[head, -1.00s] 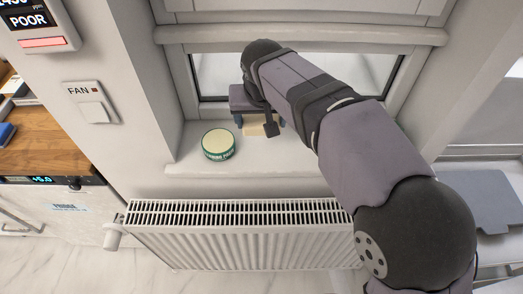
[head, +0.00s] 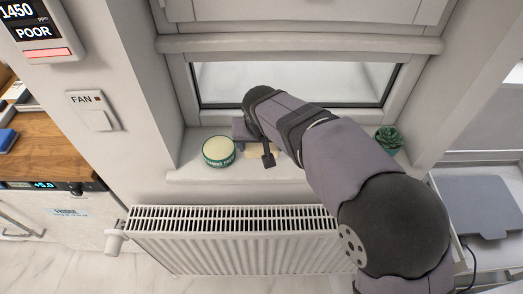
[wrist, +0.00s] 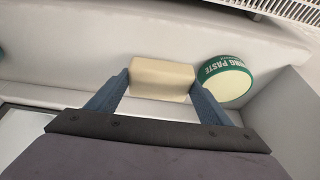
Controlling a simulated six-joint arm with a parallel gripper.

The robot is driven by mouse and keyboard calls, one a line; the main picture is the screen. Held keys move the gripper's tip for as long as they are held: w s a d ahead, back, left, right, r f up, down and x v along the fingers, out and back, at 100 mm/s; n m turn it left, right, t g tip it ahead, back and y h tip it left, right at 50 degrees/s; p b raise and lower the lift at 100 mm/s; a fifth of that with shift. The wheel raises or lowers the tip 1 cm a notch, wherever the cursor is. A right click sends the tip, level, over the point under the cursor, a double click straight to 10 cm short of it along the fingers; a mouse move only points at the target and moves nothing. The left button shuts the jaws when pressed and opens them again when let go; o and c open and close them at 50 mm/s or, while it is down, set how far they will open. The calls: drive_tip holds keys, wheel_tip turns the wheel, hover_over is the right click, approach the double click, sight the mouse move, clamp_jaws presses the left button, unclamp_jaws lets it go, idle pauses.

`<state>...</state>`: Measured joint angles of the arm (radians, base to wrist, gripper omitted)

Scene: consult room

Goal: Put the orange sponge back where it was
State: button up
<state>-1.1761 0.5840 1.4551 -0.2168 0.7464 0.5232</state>
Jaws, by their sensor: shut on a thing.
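A pale cream block (wrist: 161,80), beige rather than orange, is between the two blue fingers of my gripper (wrist: 158,86) in the wrist view. The jaws are shut on it. In the head view the block (head: 251,154) shows only partly, below my gripper (head: 262,148) and behind a dark bracket of my wrist. It is at the window sill (head: 205,174), just right of the green tin. I cannot tell whether it touches the sill. No orange sponge is in view.
The green tin with a cream lid (head: 219,151) stands close left of the block; it also shows in the wrist view (wrist: 225,79). A potted succulent (head: 388,139) stands at the sill's right. A radiator (head: 235,235) is below. The window (head: 300,84) is behind.

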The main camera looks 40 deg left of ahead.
sight(261, 153)
drive_tip(key=shift+f+p, duration=0.3)
drive_tip(key=shift+f, duration=1.3)
drive_tip(key=shift+f, duration=0.15)
drive_tip(key=o, duration=1)
drive_tip(key=shift+r, duration=0.25)
drive_tip(key=b+v, duration=0.2)
drive_tip(key=v, duration=1)
drive_tip(key=shift+f, duration=0.1)
